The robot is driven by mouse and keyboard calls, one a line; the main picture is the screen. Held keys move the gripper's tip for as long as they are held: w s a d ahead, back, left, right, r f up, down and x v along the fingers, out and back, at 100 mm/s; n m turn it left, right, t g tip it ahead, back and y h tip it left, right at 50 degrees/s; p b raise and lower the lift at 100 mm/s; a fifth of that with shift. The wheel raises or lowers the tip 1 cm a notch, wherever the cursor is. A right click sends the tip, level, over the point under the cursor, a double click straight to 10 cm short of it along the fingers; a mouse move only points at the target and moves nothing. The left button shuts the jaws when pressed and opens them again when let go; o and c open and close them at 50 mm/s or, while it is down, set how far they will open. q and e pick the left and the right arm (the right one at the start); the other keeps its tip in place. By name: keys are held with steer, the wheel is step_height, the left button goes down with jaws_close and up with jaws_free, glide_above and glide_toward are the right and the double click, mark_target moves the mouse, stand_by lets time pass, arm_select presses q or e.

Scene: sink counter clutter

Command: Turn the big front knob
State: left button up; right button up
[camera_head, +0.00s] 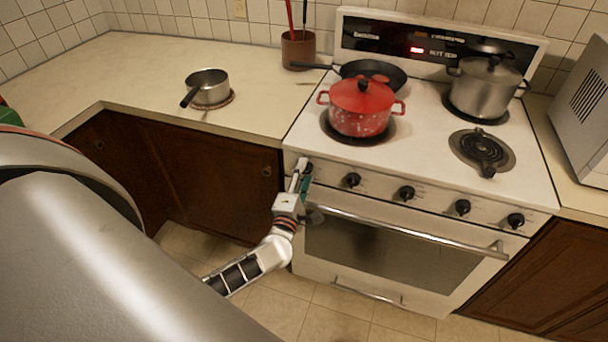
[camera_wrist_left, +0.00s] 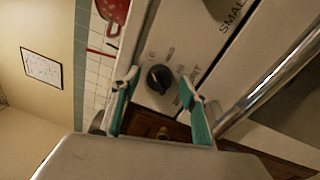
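The stove's front panel (camera_head: 431,200) carries a row of black knobs. The leftmost knob (camera_head: 307,167) is partly hidden by my left gripper (camera_head: 301,176) in the head view. In the left wrist view this round black knob (camera_wrist_left: 160,78) shows whole, ahead of and between the two teal-padded fingers of my left gripper (camera_wrist_left: 158,98). The fingers are spread open with nothing between their pads; whether a tip touches the panel I cannot tell. Other knobs are at left centre (camera_head: 352,180), centre (camera_head: 406,193), right (camera_head: 463,207) and far right (camera_head: 515,220). My right gripper is not in view.
The oven door's handle bar (camera_head: 410,229) juts out below the knobs. A red pot (camera_head: 361,108), black pan (camera_head: 374,71) and steel pot (camera_head: 485,87) stand on the stovetop. A saucepan (camera_head: 209,85) is on the left counter (camera_head: 130,75). The floor before the oven is clear.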

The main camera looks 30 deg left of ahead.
arm_select(q)
steer(key=v, duration=1.2)
steer(key=shift+d, duration=0.1)
steer(key=s+d+f+m+g+h, duration=0.1)
steer(key=s+d+f+m+h, duration=0.15)
steer(key=d+m, duration=0.3)
steer(key=s+d+f+m+g+h, duration=0.1)
steer(key=d+m+h, duration=0.3)
steer(key=m, duration=0.3)
steer(key=s+d+f+m+h, duration=0.1)
steer(key=s+d+m+h, duration=0.1)
steer(key=d+m+h, duration=0.3)
steer(key=s+a+f+m+g+y, duration=0.2)
steer(key=s+f+m+g, duration=0.3)
steer(key=m, duration=0.5)
step_height(320, 180, down, 4)
steer(key=s+y, duration=0.1)
steer(key=s, duration=0.1)
steer(key=shift+s+r+y, duration=0.2)
steer(key=shift+s+y, duration=0.15)
steer(key=shift+m, duration=0.25)
